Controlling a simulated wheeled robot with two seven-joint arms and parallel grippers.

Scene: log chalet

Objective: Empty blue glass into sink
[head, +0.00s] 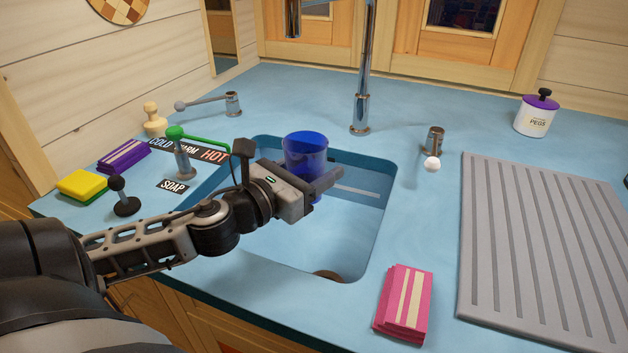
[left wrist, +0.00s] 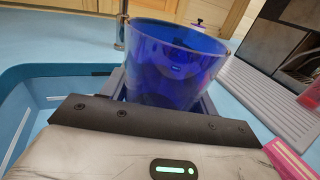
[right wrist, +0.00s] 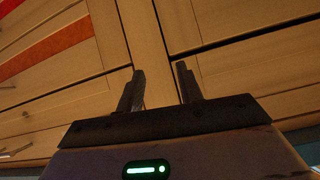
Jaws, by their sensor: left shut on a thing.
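The blue glass (head: 305,150) is a see-through dark blue tumbler. It stands upright, held over the blue sink (head: 372,235). My left gripper (head: 318,182) is shut on the glass; the glass also fills the middle of the left wrist view (left wrist: 172,65), between the fingers. Whether anything is inside the glass I cannot tell. The sink's drain (head: 328,275) shows at its near end. My right gripper (right wrist: 160,88) shows only in the right wrist view, open and empty, facing wooden cabinet fronts.
A tall chrome faucet (head: 362,100) stands behind the sink. A grey draining board (head: 540,250) and a white pegs jar (head: 536,113) are at right.

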